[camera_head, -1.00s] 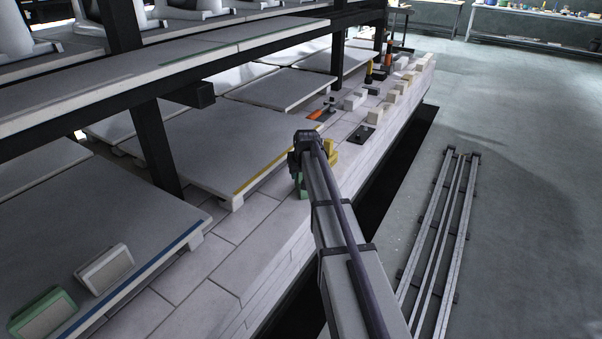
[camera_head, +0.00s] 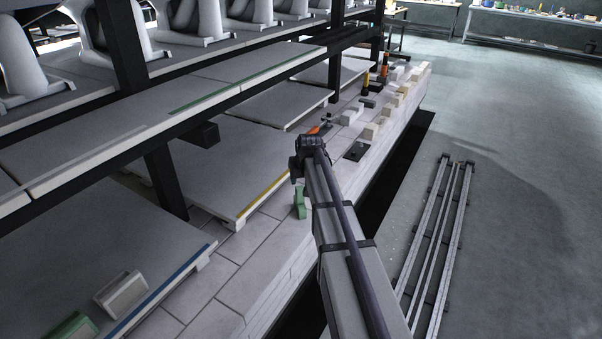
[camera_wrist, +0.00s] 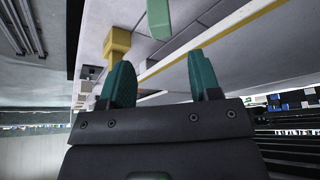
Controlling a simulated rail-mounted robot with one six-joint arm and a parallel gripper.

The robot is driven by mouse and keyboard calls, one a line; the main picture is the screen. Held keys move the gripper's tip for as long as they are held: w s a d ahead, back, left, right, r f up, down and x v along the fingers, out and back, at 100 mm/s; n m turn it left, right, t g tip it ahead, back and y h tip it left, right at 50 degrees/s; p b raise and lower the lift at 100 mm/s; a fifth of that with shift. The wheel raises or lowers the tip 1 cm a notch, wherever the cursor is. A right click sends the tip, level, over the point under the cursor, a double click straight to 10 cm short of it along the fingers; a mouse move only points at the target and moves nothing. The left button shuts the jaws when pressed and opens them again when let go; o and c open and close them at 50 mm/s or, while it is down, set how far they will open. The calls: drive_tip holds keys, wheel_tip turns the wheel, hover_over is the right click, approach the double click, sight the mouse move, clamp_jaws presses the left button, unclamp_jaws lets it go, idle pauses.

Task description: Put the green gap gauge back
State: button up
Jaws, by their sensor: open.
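A small green piece, which looks like the green gap gauge (camera_head: 300,204), stands on the pale brick deck just below my gripper (camera_head: 308,150) in the head view. In the wrist view, a green piece (camera_wrist: 160,18) shows at the top edge, cut off by the frame, beyond the fingertips. I take it for the gauge but cannot be sure. My gripper (camera_wrist: 160,65) is open, with two teal fingers apart and nothing between them. A yellow block (camera_wrist: 118,44) lies beyond the left finger. Part of the gripper is hidden by my arm in the head view.
A slab with a yellow edge stripe (camera_head: 262,198) and one with a blue stripe (camera_head: 165,284) lie on the left. A shelf with a green stripe (camera_head: 205,92) overhangs them. A black post (camera_head: 166,182) stands between. Blocks and tools (camera_head: 375,110) line the far deck.

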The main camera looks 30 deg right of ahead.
drive_tip(key=s+a+n+g, duration=0.1)
drive_tip(key=s+a+g, duration=0.1)
drive_tip(key=s+a, duration=0.8)
drive_tip(key=s+a+f+n+g+y, duration=0.1)
drive_tip(key=s+a+g, duration=0.1)
drive_tip(key=s+a, duration=0.9)
drive_tip(key=s, duration=0.7)
drive_tip(key=shift+a+f+g, duration=0.15)
drive_tip(key=shift+a+g, duration=0.1)
drive_tip(key=shift+g, duration=0.05)
wheel_tip(320, 180, up, 17)
drive_tip(key=p, duration=1.6)
drive_tip(key=shift+f, duration=0.2)
drive_tip(key=shift+w, duration=0.1)
